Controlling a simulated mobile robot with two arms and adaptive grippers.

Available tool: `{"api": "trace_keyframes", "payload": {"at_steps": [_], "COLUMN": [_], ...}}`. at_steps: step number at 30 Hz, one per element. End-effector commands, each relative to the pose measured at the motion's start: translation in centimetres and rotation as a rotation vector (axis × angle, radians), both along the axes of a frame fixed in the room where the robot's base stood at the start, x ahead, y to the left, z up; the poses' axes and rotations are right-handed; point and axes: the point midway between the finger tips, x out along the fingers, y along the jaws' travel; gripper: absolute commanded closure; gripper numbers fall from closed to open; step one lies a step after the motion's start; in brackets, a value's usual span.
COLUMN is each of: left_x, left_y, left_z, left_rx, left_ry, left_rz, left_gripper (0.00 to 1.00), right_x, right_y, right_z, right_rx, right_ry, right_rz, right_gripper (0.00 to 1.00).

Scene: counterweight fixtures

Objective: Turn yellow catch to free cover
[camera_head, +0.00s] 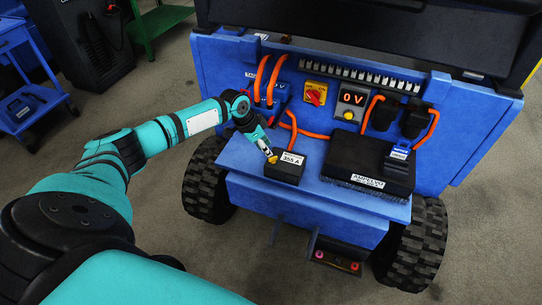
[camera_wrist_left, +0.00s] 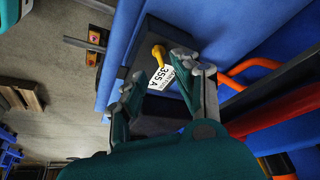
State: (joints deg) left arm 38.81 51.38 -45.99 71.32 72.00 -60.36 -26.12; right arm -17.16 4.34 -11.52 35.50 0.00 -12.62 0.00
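The yellow catch (camera_head: 272,159) is a small knob on the left part of a black box-shaped cover (camera_head: 286,175) with a white "355 A" label. The cover sits on the blue shelf of the wheeled unit. In the left wrist view the catch (camera_wrist_left: 158,53) is a small yellow lever on the dark cover (camera_wrist_left: 150,105). My left gripper (camera_head: 268,151) is right at the catch in the head view. In the left wrist view its two fingers (camera_wrist_left: 163,82) are apart, with the catch just beyond them and the label between. Contact cannot be told. My right gripper is not in view.
A larger black box (camera_head: 368,163) stands to the right on the shelf. Orange cables (camera_head: 318,135) run behind the cover. A red rotary switch (camera_head: 315,94) and a "0 V" display (camera_head: 353,101) are on the blue back panel. The shelf front (camera_head: 310,205) is clear.

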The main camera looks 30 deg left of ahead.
Motion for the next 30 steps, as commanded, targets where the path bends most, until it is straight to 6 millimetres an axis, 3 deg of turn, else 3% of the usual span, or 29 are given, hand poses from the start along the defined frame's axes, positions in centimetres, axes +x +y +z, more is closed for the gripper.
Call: {"api": "trace_keyframes", "payload": {"at_steps": [3, 9, 21, 28, 30], "left_x": [0.8, 1.6, 1.8, 1.8, 1.8], "left_y": [-0.6, -1.1, -1.2, -1.2, -1.2], "left_z": [-2.3, -4.6, -5.3, -5.3, -5.3], "left_rx": [-0.003, -0.002, -0.001, -0.001, -0.001], "left_ry": [0.001, 0.000, 0.001, 0.001, 0.001], "left_rz": [0.001, 0.001, 0.000, 0.000, 0.000], "left_gripper": [0.69, 0.69, 0.69, 0.98, 1.00], "right_x": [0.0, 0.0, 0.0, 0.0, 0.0], "right_y": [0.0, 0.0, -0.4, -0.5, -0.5], "right_z": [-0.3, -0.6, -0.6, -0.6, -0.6], "right_rx": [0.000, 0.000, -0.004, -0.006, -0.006], "right_ry": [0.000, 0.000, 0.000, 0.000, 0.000], "right_rz": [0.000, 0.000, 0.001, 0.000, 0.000], "right_gripper": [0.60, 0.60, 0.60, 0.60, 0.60]}}
